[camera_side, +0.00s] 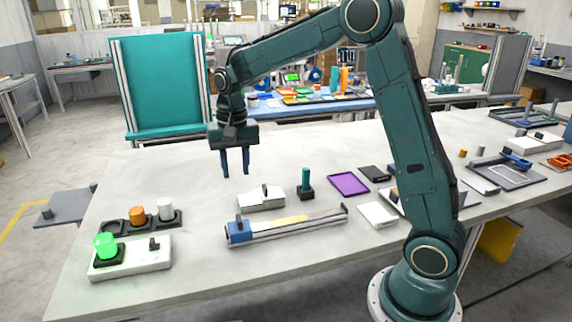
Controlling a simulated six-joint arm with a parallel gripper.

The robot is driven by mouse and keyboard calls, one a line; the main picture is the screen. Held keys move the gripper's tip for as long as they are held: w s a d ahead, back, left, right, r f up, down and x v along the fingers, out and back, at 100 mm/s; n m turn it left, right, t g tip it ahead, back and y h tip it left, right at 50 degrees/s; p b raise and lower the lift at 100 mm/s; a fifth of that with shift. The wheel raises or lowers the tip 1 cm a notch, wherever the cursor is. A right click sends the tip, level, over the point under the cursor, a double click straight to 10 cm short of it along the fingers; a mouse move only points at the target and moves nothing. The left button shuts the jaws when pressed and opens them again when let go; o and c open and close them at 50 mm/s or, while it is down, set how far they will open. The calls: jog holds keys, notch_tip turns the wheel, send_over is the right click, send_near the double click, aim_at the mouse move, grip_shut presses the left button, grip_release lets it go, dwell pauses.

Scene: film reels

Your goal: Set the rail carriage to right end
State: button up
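A grey rail (318,225) lies on the table in the side view, running from lower left to upper right, with a yellow strip along part of it. The blue carriage (239,232), with a dark knob on top, sits at the rail's left end. A dark upright stop stands at the right end. My gripper (236,175) points down and is open, with a clear gap between its two fingers. It is empty and hangs above the table, higher in the picture than the carriage and apart from it.
A white block with a lever (262,199) stands just behind the rail. A dark green post (306,180), a purple tray (349,184) and a white slab (378,215) lie to the right. A glowing green lamp (106,245) and a dark holder with cylinders are at left.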

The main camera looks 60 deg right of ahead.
aim_at(239, 218)
jog(key=shift+w+d+f, duration=0.25)
jog(key=shift+w+f, duration=0.25)
jog(key=shift+f, duration=0.15)
notch_tip(239, 218, down, 14)
jog(key=shift+r, duration=0.1)
dwell(0.5)
grip_shut()
